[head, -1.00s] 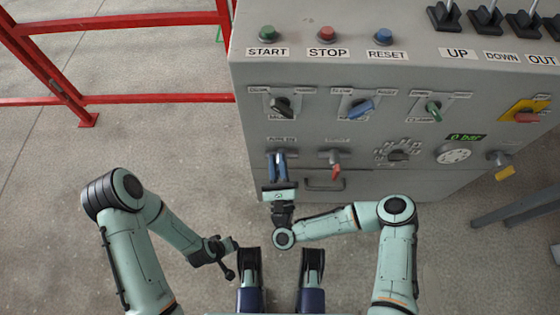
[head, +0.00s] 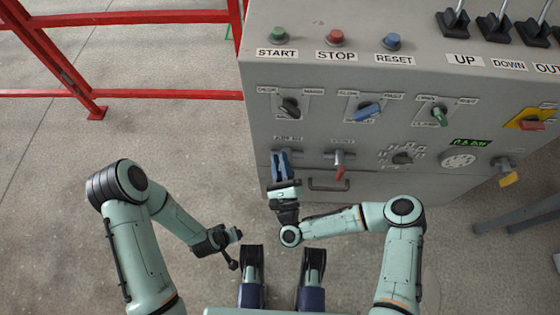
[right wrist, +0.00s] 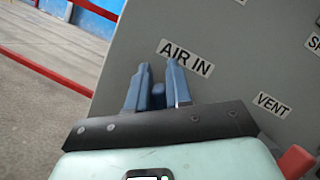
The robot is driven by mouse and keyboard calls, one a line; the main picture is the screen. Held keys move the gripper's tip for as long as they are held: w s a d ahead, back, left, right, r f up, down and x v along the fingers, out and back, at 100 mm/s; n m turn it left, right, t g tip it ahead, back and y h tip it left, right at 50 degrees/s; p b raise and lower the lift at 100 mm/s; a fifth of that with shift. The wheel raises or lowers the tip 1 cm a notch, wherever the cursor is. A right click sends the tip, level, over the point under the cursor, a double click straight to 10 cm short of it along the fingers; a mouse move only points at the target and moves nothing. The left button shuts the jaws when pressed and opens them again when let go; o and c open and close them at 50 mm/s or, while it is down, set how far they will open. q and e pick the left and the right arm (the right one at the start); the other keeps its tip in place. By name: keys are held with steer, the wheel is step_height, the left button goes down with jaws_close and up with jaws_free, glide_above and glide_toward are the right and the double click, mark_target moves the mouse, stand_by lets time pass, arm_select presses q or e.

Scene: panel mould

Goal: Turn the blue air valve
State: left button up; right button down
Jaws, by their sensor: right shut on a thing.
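The blue air valve (right wrist: 158,95) shows in the right wrist view just below the AIR IN label (right wrist: 186,56). Only a small part of its handle is visible between my fingers. My right gripper (right wrist: 160,80) is shut on this handle, with one blue finger on each side. In the head view my right gripper (head: 281,158) is at the lower left of the grey panel, and its fingers mostly hide the valve. My left gripper (head: 235,250) hangs over the floor, left of the panel. Its fingers are too small to read.
The red-handled vent valve (head: 340,165) is close right of my right gripper. A drawer handle (head: 328,184) is below it. Selector switches (head: 368,112) sit above. A green display (head: 470,142) is lit at the right. A red rail (head: 150,94) stands at the left behind open floor.

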steer(key=c, duration=1.1)
jaws_free()
steer(key=p+v, duration=0.1)
steer(key=v, duration=1.2)
steer(key=shift+s, duration=0.25)
